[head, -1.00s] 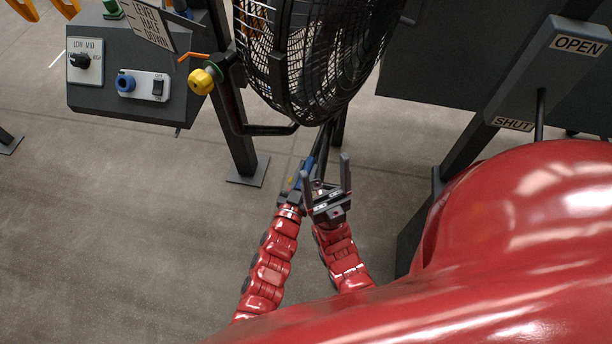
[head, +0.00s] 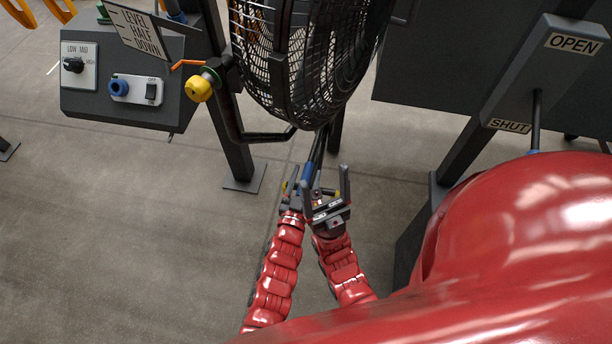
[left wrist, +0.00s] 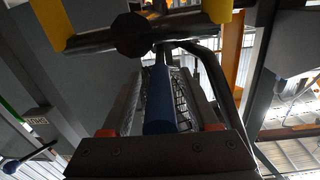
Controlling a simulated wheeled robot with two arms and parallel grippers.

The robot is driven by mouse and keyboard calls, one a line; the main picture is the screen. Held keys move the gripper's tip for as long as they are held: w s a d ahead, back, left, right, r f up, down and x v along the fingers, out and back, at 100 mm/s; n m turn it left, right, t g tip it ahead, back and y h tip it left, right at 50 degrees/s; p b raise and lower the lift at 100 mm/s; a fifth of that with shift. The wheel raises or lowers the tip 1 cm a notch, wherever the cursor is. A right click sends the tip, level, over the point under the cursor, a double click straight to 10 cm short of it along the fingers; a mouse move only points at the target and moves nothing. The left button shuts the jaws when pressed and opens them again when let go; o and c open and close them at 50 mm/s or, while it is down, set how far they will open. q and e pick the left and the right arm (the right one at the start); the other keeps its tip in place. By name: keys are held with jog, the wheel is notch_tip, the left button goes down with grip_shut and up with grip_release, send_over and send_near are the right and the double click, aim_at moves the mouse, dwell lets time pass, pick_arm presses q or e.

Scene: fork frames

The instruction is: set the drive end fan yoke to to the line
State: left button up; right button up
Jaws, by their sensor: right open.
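The black caged fan (head: 318,60) sits in a dark tubular yoke (head: 232,120). A yellow knob (head: 199,88) is at the yoke's left pivot, beside an orange pointer (head: 188,64). The pointer is near a white plate (head: 138,32) marked LEVEL, HALF, DOWN; its exact reading is unclear. A rod with a blue grip (head: 308,171) hangs below the fan. My left gripper (head: 290,184) is by this grip; in the left wrist view the blue grip (left wrist: 159,108) lies between its parted fingers, with gaps either side. My right gripper (head: 325,187) is open and empty, just right of it.
A control box (head: 120,112) with a dial, blue knob and switch stands left. A lever housing (head: 545,70) marked OPEN and SHUT is right, near dark posts and panels. The floor at lower left is clear.

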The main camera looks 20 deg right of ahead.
pick_arm(q)
jog(key=b+v, duration=0.3)
jog(key=v, duration=1.4)
jog(key=shift+s+a+b, duration=0.15)
jog(key=shift+a+b, duration=0.05)
jog(key=shift+b, duration=0.15)
